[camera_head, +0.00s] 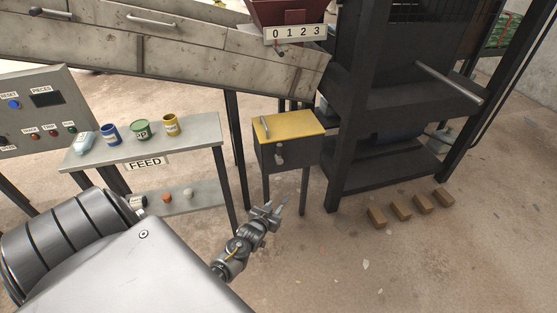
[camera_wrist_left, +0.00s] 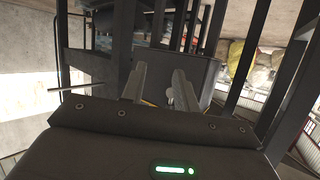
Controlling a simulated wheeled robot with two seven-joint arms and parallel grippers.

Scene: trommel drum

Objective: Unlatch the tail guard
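A dark grey box with a yellow lid (camera_head: 288,126) stands on thin legs below the end of the long metal chute. A small metal latch-like fitting (camera_head: 279,155) is on its front face. No label shows whether this is the tail guard. My left gripper (camera_head: 276,207) is in front of and below the box, apart from it. In the left wrist view its two fingers (camera_wrist_left: 159,85) are spread with nothing between them. A dark panel lies beyond the fingers there. My right gripper is not in view.
A grey feed shelf (camera_head: 200,134) with blue, green and yellow cups is left of the box. A control panel (camera_head: 40,105) is at far left. A dark machine frame (camera_head: 340,150) stands to the right, with several brown blocks (camera_head: 401,210) on the floor. The front-right floor is clear.

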